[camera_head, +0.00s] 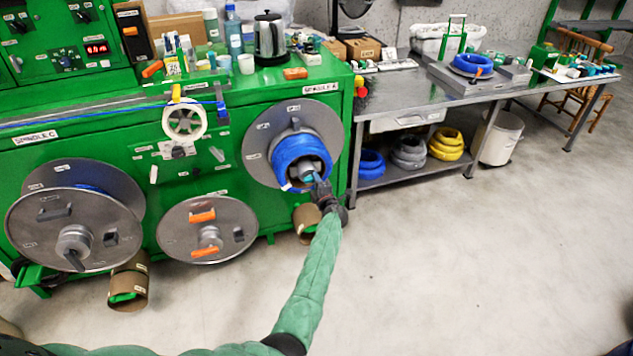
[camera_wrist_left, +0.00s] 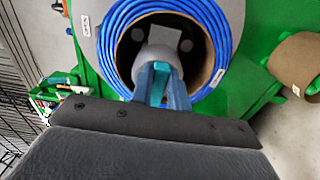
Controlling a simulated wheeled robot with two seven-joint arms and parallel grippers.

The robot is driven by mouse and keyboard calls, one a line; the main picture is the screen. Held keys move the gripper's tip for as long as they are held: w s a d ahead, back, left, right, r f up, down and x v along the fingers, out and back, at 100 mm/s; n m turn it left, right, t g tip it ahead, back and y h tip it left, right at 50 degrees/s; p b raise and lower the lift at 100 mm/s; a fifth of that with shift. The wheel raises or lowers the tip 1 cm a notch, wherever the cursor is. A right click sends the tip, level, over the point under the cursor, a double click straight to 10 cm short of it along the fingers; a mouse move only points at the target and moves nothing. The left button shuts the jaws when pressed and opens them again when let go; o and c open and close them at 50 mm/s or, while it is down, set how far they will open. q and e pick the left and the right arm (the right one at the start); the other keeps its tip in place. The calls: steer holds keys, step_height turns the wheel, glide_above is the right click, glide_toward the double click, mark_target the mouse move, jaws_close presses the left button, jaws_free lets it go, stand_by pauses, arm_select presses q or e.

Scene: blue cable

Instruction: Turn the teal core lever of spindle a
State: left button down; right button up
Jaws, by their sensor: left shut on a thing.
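The spindle with the coil of blue cable (camera_head: 300,158) stands at the right end of the green machine, with a grey disc (camera_head: 258,160) behind the coil. In the left wrist view the blue coil (camera_wrist_left: 217,35) wraps a brown core around a grey hub (camera_wrist_left: 155,55). The teal lever (camera_wrist_left: 161,76) sticks out of the hub toward me. My left gripper (camera_head: 321,184) is at the hub, and its fingers (camera_wrist_left: 163,92) are shut on the lever, one on each side. Much of the lever is hidden by the fingers. My right gripper is not in view.
Two more spindles with large grey discs (camera_head: 168,235) and orange levers or dark handles are to the left. A brown cardboard tube (camera_head: 304,222) sits below the coil, also in the wrist view (camera_wrist_left: 294,62). A steel table (camera_head: 400,95) stands right. The floor is clear.

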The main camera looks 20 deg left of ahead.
arm_select(q)
steer(key=c, duration=1.4)
jaws_free()
steer(key=shift+d, duration=0.2)
steer(key=shift+o, duration=0.2)
steer(key=shift+w, duration=0.1)
steer(key=shift+a, duration=0.1)
